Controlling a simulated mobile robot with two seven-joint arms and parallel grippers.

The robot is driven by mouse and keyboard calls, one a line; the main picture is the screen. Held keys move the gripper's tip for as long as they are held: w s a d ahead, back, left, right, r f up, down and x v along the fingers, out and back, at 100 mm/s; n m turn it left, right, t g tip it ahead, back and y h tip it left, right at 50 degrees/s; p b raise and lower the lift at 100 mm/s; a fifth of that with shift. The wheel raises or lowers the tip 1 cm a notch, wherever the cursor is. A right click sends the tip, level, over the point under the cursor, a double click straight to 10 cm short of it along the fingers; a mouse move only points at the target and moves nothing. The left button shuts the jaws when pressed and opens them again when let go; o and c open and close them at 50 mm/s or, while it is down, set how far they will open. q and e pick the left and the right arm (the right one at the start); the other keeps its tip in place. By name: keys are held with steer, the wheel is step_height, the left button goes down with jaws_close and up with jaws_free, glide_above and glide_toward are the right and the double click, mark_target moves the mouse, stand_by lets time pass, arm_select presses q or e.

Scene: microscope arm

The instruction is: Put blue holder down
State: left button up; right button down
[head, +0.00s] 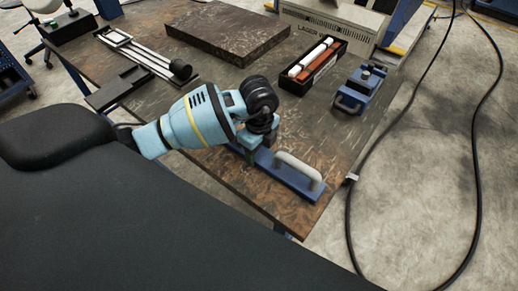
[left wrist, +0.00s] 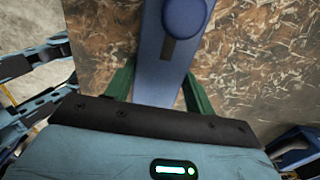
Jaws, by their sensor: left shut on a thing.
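The blue holder (head: 292,182) is a long flat blue bar with a pale rounded handle (head: 299,170) at its right end. It is level, at the front edge of the brown table. I cannot tell whether it touches the table top. My left gripper (head: 255,150) comes down over the bar's left part and is shut on it. In the left wrist view, the green fingers (left wrist: 160,92) stand on either side of the blue bar (left wrist: 158,72), and a rounded blue part shows farther along it. My right gripper is not in view.
An open box (head: 312,66) with a white and a red bar stands behind the holder. A blue clamp-like device (head: 358,90) is at the table's right. A dark slab (head: 228,32) and a rail device (head: 145,53) lie at the back. Black cables hang at the right.

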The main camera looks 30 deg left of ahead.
mark_target(259, 153)
arm_select(q)
steer(key=shift+w, duration=0.1)
steer(key=o, duration=1.1)
steer(key=shift+f, duration=0.15)
steer(key=o, duration=0.5)
steer(key=shift+c, duration=0.2)
step_height(259, 153, up, 12)
steer(key=p, duration=0.1)
